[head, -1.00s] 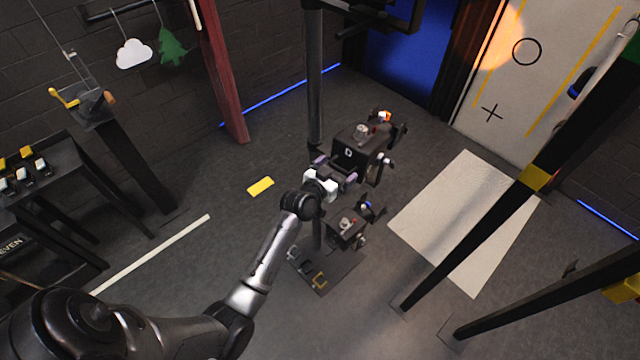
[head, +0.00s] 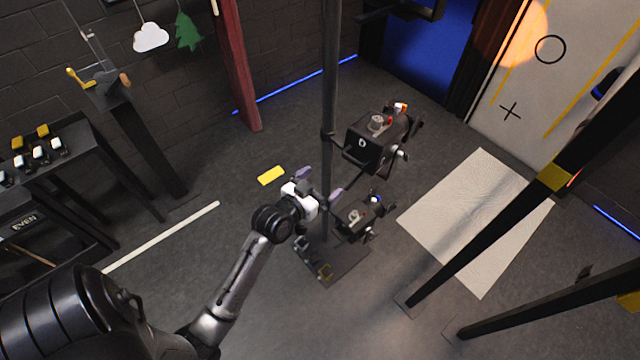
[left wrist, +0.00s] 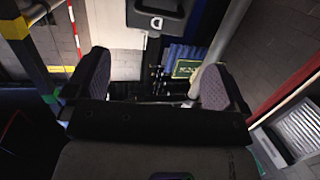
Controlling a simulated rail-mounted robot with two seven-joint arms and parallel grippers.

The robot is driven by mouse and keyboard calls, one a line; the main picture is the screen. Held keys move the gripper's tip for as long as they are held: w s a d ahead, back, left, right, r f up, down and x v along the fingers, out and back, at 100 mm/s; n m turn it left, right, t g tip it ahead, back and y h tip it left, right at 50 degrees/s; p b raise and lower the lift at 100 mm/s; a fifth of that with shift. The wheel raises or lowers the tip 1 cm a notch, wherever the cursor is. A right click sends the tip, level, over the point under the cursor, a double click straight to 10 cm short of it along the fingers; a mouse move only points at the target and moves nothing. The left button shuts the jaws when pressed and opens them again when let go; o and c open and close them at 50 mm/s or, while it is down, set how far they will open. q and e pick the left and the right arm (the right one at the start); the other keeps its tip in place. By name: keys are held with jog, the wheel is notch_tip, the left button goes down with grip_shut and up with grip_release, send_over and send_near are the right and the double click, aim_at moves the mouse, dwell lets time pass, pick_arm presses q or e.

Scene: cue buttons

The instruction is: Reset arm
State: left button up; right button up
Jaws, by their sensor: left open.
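My left gripper (head: 320,183) is open and empty, in front of the dark post (head: 329,90). Its two purple-grey pads stand apart; they also frame the left wrist view (left wrist: 155,82). A black box marked with a letter (head: 366,143), with small coloured parts on top, is mounted right of the post, up and right of the gripper, with a gap between them. A lower black unit (head: 358,218) sits just below and right of the gripper. My right gripper is not in view.
A dark bench (head: 50,150) with several white and yellow buttons is at the left. A lever stand (head: 125,120) stands beside it. A pale floor mat (head: 475,220) and slanted black posts (head: 480,240) are at the right. Open floor lies between.

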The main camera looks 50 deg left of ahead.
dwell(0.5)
pick_arm(q)
jog(key=s+d+f+g+h, duration=0.1)
jog(key=s+d+f+g, duration=0.35)
jog(key=g, duration=0.25)
jog(key=s+d+r+m+g+p, duration=0.1)
jog(key=s+d+g+p, duration=0.1)
jog(key=s, duration=0.5)
jog(key=s+d+r+m+g+p, duration=0.1)
jog(key=s+d+r+p, duration=0.1)
jog(key=s+d+p, duration=0.2)
jog(key=s+d+r+m+g+h+p, duration=0.1)
jog(key=s+d+p, duration=0.3)
jog(key=s, duration=0.6)
jog(key=shift+r+g+p, duration=0.45)
jog(key=shift+r+g, duration=0.25)
jog(key=shift+g, duration=0.1)
